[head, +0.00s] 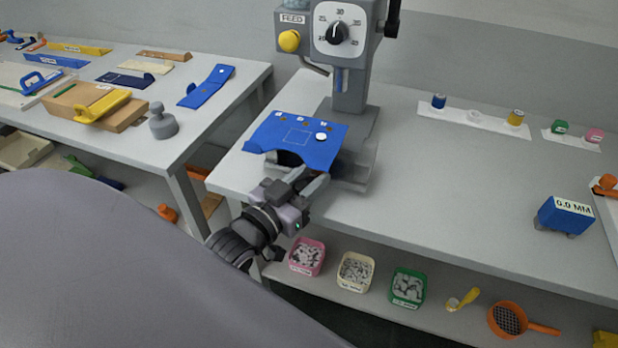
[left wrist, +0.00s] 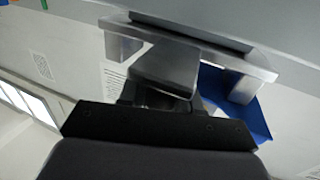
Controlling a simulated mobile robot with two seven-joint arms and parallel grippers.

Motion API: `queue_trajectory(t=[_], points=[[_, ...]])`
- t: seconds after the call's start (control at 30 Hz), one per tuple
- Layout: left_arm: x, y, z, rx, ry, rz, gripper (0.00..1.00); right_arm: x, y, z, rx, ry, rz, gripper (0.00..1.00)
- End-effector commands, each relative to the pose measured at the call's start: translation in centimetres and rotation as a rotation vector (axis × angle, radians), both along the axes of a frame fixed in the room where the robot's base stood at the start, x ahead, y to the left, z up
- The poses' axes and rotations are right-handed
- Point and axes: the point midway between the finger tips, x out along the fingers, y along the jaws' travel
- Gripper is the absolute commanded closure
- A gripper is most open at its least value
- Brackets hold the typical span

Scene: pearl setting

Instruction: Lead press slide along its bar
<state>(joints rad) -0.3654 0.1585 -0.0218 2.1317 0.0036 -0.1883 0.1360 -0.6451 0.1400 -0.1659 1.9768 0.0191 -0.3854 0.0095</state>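The grey press (head: 350,90) stands on the right-hand bench, with a FEED label and a dial on its head. A blue sheet (head: 270,133) with a white square outline and a white disc lies at its foot. My left gripper (head: 296,178) is at the bench's front edge, just in front of the sheet. In the left wrist view, a metal bar on two posts (left wrist: 215,55) crosses ahead, and a gripper finger (left wrist: 166,68) overlaps it. Contact and finger gap are unclear. My right gripper is out of view.
Several small coloured pots stand on white strips at the back right. A blue block marked 0.0 MM (head: 565,215) sits at the right front. Bins, including a pink bin (head: 307,256), stand on the shelf below. The bench's middle right is clear. Another bench with tools (head: 100,100) is at left.

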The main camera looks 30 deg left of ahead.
Motion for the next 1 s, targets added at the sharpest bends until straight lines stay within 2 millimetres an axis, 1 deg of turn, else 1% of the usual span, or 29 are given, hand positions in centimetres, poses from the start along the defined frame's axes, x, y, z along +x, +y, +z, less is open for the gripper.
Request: queue_trajectory(t=[0.07,0.3,0.4,0.73,0.77,0.8,0.83,1.0], points=[[0.3,0.0,0.0,-0.001,0.0,-0.001,1.0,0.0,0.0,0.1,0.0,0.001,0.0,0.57],[3.1,0.7,0.1,-0.001,-0.001,-0.001,1.0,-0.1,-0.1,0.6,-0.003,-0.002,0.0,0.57],[3.9,0.9,0.0,0.0,0.0,-0.001,1.0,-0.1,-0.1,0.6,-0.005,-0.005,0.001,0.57],[4.0,1.0,-0.1,-0.001,0.002,0.0,1.0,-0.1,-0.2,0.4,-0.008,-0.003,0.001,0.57],[4.0,1.0,-0.1,-0.001,0.002,0.0,0.61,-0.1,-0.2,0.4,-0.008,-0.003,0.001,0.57],[4.0,1.0,-0.1,-0.001,0.002,0.0,0.48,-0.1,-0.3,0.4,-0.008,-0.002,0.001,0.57],[4.0,1.0,-0.1,-0.001,0.002,0.0,0.46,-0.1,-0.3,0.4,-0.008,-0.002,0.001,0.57],[4.0,1.0,0.0,-0.001,0.001,0.0,0.46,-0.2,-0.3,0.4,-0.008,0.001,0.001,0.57]])
